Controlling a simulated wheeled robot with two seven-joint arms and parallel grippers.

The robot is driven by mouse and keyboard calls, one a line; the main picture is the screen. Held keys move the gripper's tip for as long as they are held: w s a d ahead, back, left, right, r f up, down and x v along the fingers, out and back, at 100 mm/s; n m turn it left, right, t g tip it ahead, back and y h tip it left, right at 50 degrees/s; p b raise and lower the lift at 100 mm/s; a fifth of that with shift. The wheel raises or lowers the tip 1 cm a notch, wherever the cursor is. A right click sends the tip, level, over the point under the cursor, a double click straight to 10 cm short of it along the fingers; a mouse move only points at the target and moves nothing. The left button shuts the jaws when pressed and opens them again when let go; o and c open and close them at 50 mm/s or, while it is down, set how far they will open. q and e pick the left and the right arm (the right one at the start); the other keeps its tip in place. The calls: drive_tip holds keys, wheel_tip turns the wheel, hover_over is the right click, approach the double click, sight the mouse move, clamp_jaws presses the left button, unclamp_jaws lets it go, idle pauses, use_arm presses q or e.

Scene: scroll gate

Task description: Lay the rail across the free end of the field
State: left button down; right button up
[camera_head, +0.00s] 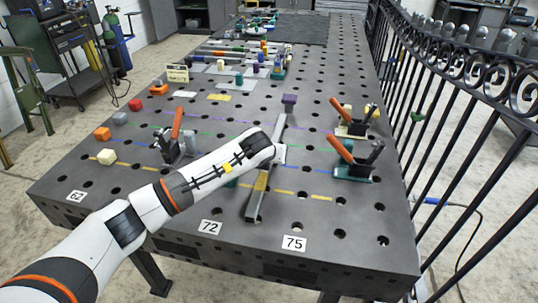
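A long grey bar (256,203), which looks like the rail, runs lengthwise near the table's front, from behind my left wrist toward the front edge. A yellow patch shows on its near half. My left gripper (279,155) is at the bar's middle, but its fingers are hidden, so I cannot tell whether they grip it or whether the bar is raised. The field appears as coloured lines across the perforated table (330,250). Toggle clamps with orange handles stand at the left (176,145) and right (353,164). My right gripper is not in view.
A red block (134,104), grey block (119,118), orange block (102,134) and cream block (107,156) line the left side. An iron fence (455,110) runs along the right. Parts and rods fill the far end.

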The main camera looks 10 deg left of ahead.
use_arm(q)
drive_tip(key=shift+f+b, duration=0.15)
drive_tip(key=shift+b, duration=0.3)
idle(0.4)
drive_tip(key=c, duration=1.2)
unclamp_jaws()
drive_tip(key=shift+c, duration=0.2)
drive_tip(key=shift+o, duration=0.5)
drive_tip(key=shift+s+f, duration=0.1)
drive_tip(key=shift+f, duration=0.1)
drive_tip(key=b+v, duration=0.1)
drive_tip(key=v, duration=1.1)
drive_tip(key=shift+r+b, duration=0.15)
drive_tip(key=shift+b, duration=0.2)
